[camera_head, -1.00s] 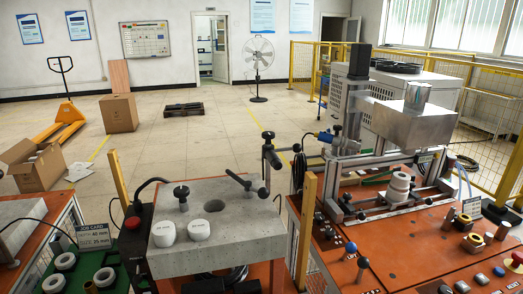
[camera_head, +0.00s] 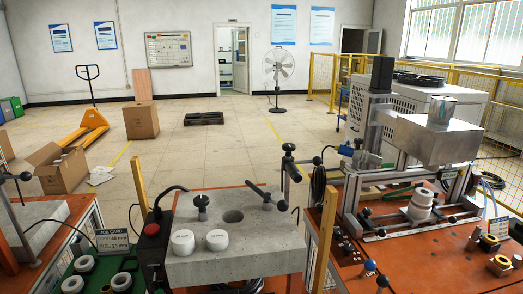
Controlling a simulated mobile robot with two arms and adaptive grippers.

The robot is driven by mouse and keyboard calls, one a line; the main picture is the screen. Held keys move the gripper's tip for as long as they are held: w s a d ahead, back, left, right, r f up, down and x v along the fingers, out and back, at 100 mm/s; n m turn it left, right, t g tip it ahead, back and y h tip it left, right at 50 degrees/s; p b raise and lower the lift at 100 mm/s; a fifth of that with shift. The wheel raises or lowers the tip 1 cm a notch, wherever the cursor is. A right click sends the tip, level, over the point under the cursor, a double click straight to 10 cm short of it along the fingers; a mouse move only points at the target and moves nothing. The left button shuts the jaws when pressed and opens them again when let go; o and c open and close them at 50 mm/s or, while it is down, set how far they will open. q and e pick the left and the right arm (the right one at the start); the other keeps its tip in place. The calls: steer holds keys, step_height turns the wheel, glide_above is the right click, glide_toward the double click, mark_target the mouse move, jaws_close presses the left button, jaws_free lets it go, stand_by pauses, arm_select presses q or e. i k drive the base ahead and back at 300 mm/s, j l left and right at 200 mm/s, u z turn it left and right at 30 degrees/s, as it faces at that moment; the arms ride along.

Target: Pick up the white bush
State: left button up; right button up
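Several white pieces could be the white bush; I cannot tell which one is meant. Two white capped cylinders, a left one (camera_head: 182,243) and a right one (camera_head: 217,240), stand side by side on the front of a grey block (camera_head: 270,239). Several white rings with dark centres, one of them a white ring (camera_head: 121,281), lie on a green tray (camera_head: 97,274) at the lower left, partly cut off by the frame edge. A white stepped cylinder (camera_head: 420,206) stands in the metal fixture on the right bench. Neither of my grippers shows.
Black-knobbed pins and a round hole (camera_head: 233,216) are on the grey block. A job card (camera_head: 111,239) stands behind the tray. Yellow posts and a black control box (camera_head: 153,244) flank the block. The orange bench (camera_head: 420,262) carries a tall metal press (camera_head: 430,137).

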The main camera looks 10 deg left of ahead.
mark_target(85, 263)
steer(key=u, duration=1.5)
